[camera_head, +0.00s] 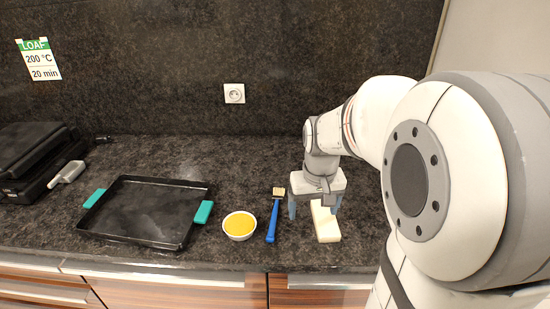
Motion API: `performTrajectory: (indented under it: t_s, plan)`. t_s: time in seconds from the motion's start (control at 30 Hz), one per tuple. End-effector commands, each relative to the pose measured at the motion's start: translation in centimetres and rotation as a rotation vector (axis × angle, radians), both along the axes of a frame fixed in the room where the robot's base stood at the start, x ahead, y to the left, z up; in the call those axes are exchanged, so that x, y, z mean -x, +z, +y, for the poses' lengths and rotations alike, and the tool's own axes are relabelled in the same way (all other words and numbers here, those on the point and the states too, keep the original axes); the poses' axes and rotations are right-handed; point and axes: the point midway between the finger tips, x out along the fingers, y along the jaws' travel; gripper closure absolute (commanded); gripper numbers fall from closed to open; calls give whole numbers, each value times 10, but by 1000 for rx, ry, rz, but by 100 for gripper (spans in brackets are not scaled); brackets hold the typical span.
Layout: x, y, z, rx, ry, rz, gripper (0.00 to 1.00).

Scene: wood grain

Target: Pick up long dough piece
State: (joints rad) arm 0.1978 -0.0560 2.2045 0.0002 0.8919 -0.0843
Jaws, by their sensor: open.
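The long dough piece (327,230) is a pale cream bar lying on the dark speckled counter at the right. Its long side runs roughly away from the camera. My gripper (315,212) is above and around its far part, with the fingers pointing down. The jaws are open, one finger to the left of the dough and one near its right side.
A blue-handled brush (272,222) lies just left of my gripper, beside a white bowl of yellow liquid (240,226). A black baking tray (140,236) with teal handles stands farther left. A black grill (32,160) and scraper (67,173) are at far left. The counter's front edge is close.

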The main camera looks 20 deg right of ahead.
Motion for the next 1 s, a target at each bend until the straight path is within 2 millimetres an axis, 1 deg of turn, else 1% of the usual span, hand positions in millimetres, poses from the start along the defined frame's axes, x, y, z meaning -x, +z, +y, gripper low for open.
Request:
performTrajectory:
  t_s: [0.03,0.13,0.23,0.37,0.5,0.77,1.0]
  plan:
    - [-16,-2,-14,-5,-19,24,16]
    - [-40,-12,-37,-11,-45,55,16]
    - [-57,-23,-56,-17,-65,77,16]
    - [-69,-34,-71,-23,-78,94,16]
    - [-73,-46,-77,-25,-82,100,16]
    - [-74,-74,-76,-25,-81,102,16]
    - [-76,-109,-75,-25,-81,101,16]
